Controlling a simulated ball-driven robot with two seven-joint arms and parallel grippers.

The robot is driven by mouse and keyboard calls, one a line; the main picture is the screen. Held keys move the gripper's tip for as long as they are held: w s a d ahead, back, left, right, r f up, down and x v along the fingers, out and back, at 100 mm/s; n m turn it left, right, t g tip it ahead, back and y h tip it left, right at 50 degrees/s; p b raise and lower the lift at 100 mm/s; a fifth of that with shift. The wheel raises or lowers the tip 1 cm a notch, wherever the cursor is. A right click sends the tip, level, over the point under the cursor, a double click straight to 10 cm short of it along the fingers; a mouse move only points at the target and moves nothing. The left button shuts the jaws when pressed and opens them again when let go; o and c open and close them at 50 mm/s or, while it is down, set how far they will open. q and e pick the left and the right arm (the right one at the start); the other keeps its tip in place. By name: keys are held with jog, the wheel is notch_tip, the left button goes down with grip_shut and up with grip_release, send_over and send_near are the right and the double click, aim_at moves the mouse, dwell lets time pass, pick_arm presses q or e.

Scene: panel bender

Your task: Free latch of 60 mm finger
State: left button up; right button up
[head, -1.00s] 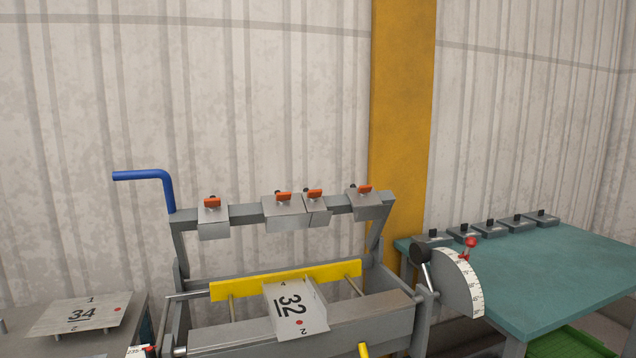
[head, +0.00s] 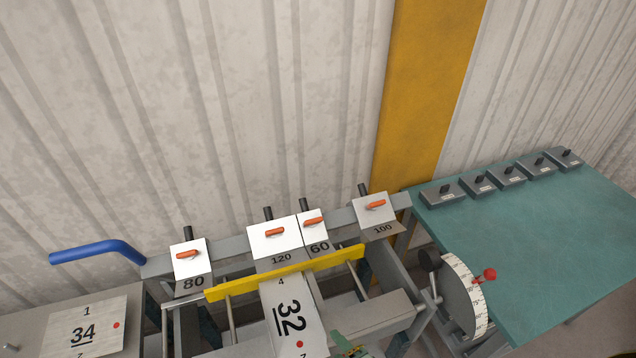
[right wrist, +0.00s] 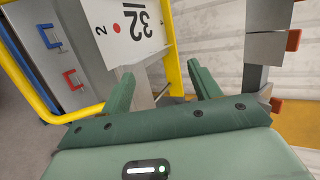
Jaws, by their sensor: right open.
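The 60 mm finger (head: 317,245) hangs on the upper beam of the bender, tight beside the wider 120 finger (head: 281,257). Its orange latch (head: 312,221) lies roughly crosswise on the white top face, tilted slightly. My right gripper (right wrist: 161,72) is open and empty, its green fingers apart, with a sheet marked 32 (right wrist: 135,30) beyond them. In the head view only a green bit of it (head: 345,345) shows at the bottom edge, below and apart from the 60 finger. My left gripper is not in view.
The 80 (head: 194,282) and 100 (head: 382,228) fingers stand apart on the same beam. A yellow bar (head: 230,287) runs in front. Sheet 32 (head: 285,345) lies below. A round scale (head: 465,290) and teal table (head: 530,240) are at right. A blue handle (head: 100,248) sticks out left.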

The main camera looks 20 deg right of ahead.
jog(key=w+r+m+t+p, duration=0.1)
jog(key=w+r+m+t, duration=0.2)
jog(key=r+m, duration=0.6)
jog(key=m+t+h, duration=0.2)
jog(key=m+h, duration=0.1)
jog(key=m, duration=0.7)
send_near(315, 223)
jog(key=shift+m, duration=0.3)
jog(key=w+b, duration=0.1)
jog(key=w, duration=0.2)
jog(key=w+b, duration=0.1)
jog(key=w, duration=0.3)
jog(key=shift+w+f+b, duration=0.1)
jog(key=shift+f+b, duration=0.1)
jog(key=shift+b, duration=0.2)
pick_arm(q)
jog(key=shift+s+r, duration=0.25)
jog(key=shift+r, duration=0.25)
pick_arm(e)
jog(key=shift+w+a+r, duration=0.1)
jog(key=shift+w, duration=0.55)
jog(key=c, duration=1)
